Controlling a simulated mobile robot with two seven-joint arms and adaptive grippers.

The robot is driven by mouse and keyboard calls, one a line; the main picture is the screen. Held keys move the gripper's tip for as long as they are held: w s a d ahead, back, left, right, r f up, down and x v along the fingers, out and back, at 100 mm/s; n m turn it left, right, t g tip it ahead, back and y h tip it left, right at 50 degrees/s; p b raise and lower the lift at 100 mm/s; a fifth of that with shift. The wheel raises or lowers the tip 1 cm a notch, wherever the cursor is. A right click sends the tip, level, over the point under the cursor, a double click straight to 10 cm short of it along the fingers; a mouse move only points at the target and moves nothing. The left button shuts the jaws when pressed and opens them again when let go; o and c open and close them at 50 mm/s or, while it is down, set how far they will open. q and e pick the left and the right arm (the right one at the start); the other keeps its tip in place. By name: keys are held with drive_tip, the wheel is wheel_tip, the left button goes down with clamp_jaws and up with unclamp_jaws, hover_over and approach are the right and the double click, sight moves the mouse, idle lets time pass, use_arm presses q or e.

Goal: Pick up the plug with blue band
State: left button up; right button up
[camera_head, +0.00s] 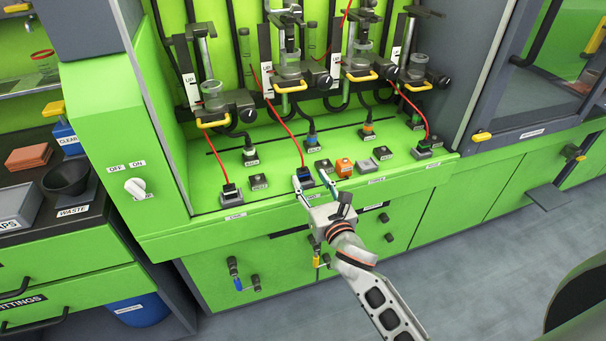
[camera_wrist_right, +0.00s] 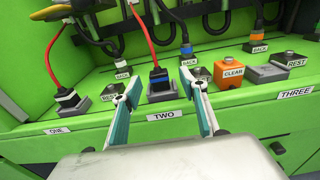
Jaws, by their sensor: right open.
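A black plug with a blue band (camera_wrist_right: 158,78) and a red cable stands in a grey socket (camera_wrist_right: 160,95) above the label TWO. In the head view the plug (camera_head: 304,172) is at the left finger's tip. My right gripper (camera_head: 311,180) is open and empty at the front of the bench. In the right wrist view its two fingertips (camera_wrist_right: 160,84) lie on either side of the plug, with gaps to both sides. Another blue-banded connector (camera_wrist_right: 187,50) sits farther back at a BACK label. My left gripper is not in view.
Station ONE's red-cabled plug (camera_head: 230,192) stands to the left, another (camera_head: 424,147) to the right. Red cables rise behind to clamps with yellow handles (camera_head: 290,87).

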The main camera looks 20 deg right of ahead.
sight(305, 173)
drive_tip(key=w, duration=0.5)
drive_tip(key=shift+w+a+f, duration=0.25)
drive_tip(key=shift+w+f, duration=0.1)
drive_tip(key=shift+f, duration=0.05)
drive_tip(key=c, duration=1.2)
